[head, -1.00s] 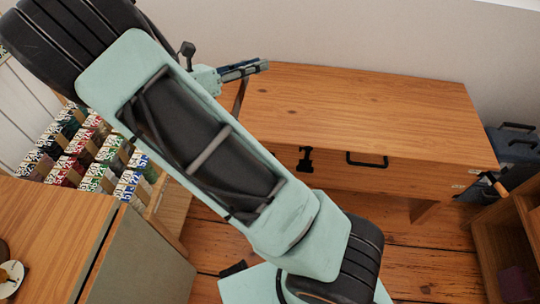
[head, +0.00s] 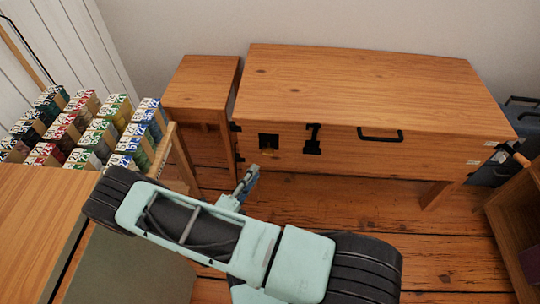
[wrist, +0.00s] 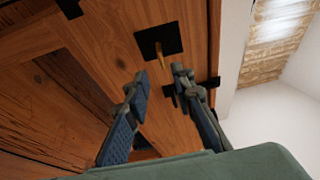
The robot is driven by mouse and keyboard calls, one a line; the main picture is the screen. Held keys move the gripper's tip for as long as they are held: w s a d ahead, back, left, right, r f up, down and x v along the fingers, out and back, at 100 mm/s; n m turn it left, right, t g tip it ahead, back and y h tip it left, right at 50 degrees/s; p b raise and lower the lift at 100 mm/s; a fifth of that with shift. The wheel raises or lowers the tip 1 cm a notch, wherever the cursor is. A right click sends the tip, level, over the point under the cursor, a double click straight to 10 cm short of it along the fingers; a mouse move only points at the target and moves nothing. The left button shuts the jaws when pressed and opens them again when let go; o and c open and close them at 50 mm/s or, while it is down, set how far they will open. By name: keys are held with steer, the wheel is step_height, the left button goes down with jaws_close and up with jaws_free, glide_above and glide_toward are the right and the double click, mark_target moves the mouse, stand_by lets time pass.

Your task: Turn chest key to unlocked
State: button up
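The wooden chest (head: 370,85) stands against the back wall with its lid closed. On its front are a black lock plate (head: 268,141) at the left and a black latch (head: 312,138) to its right. A small brass key (wrist: 161,60) sticks out of the lock plate in the wrist view. My gripper (head: 250,172) is in front of and below the lock plate in the head view. In the wrist view my gripper (wrist: 157,80) is open, its two fingers apart on either side of the line to the key. The key is beyond the fingertips and nothing is held.
A black handle (head: 380,134) juts from the chest front right of the latch. A small wooden table (head: 200,85) stands left of the chest. A rack of small colored items (head: 100,130) and a cabinet (head: 35,205) are at the left. Floor before the chest is clear.

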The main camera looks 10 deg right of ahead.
mark_target(268, 151)
steer(key=b+x, duration=0.2)
steer(key=x, duration=0.8)
steer(key=shift+w+d+b, duration=0.25)
steer(key=shift+b, duration=0.05)
steer(key=shift+c, duration=0.4)
jaws_close()
